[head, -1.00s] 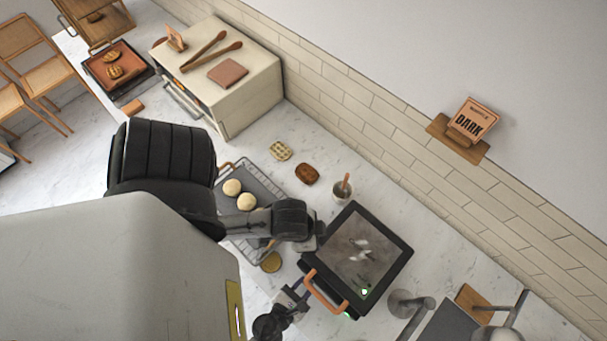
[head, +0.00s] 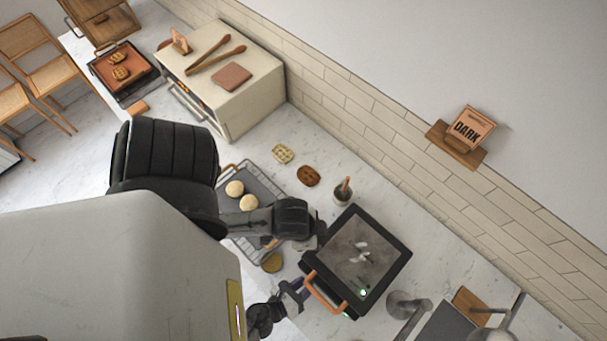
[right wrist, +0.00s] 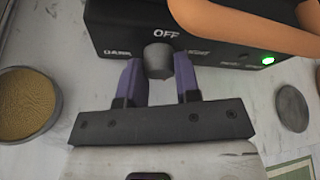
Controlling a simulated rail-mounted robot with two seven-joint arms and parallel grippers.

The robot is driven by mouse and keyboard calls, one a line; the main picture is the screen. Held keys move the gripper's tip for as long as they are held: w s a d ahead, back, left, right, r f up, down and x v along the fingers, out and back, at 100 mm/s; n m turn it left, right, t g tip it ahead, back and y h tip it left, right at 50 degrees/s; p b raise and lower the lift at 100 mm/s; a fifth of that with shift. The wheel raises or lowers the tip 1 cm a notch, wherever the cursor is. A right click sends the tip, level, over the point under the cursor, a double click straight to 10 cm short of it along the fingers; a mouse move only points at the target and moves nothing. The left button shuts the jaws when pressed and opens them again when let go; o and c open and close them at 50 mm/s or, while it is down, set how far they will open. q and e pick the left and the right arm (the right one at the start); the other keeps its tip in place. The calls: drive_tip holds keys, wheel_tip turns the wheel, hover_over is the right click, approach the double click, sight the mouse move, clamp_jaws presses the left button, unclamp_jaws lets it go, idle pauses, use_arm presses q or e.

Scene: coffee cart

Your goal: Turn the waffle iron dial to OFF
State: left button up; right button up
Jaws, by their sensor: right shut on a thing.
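The black waffle iron (head: 392,265) stands on the counter with its lid down and an orange handle (head: 322,292) at the front. In the right wrist view its front panel reads OFF at the top, with dark and light labels on either side. The grey dial (right wrist: 158,60) sits under the OFF label; I cannot make out a pointer mark on it. A green light (right wrist: 268,60) is lit on the panel. My right gripper (right wrist: 160,82) is shut on the dial, one purple finger on each side. My left gripper (head: 316,232) is beside the iron's left edge; its jaws are unclear.
A wire rack (head: 228,178) with two pale dough balls, a round golden tin (head: 272,263), a small cup (head: 342,194) and two waffles lie left of the iron. A cream oven (head: 255,95) is farther back.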

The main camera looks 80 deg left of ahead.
drive_tip(key=shift+n, duration=0.3)
idle(0.4)
drive_tip(key=o, duration=0.9)
drive_tip(key=shift+s, duration=0.1)
drive_tip(key=b+v, duration=0.1)
drive_tip(key=v, duration=1.2)
drive_tip(key=shift+s, duration=0.4)
